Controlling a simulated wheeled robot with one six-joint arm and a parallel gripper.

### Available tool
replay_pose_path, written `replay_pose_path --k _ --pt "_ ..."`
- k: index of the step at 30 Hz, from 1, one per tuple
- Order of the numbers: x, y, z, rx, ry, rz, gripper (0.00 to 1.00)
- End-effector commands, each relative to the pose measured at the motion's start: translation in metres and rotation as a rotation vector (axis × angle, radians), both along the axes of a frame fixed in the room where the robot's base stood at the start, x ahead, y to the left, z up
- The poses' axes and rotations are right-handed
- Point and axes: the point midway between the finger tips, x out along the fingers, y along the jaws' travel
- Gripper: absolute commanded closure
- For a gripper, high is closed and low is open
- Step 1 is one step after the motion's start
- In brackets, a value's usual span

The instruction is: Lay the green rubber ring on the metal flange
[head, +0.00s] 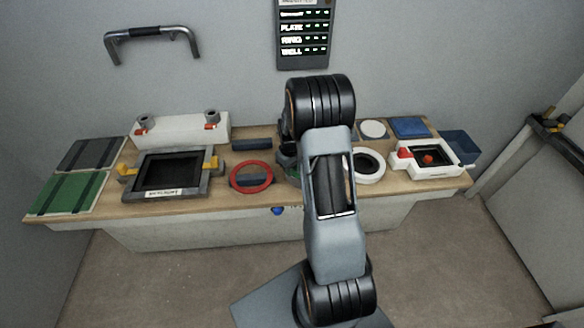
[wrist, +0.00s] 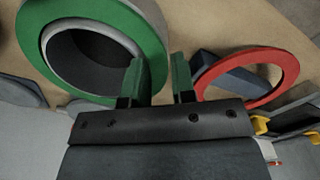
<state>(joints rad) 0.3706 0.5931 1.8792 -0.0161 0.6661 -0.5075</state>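The green rubber ring (wrist: 157,50) shows large at the upper left of the wrist view. It encircles a pale grey round rim, which looks like the metal flange (wrist: 126,33), with a dark hollow inside. Whether the ring lies fully flat on it I cannot tell. The left finger overlaps the ring's edge in the picture; contact is unclear.
A red ring (wrist: 287,65) lies right of my gripper, around or over a dark blue block (wrist: 245,78). The wall stands behind.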

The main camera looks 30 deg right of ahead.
Motion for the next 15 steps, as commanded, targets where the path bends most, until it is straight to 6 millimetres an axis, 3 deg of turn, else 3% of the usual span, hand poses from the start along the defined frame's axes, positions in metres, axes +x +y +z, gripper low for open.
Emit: replay_pose_path --k 6,15 --pt "-0.0018 -0.0028 -0.0028 -0.001 0.003 -0.004 0.51" --pt "-0.0021 -0.0024 -0.0032 -0.001 0.004 -0.003 0.51"
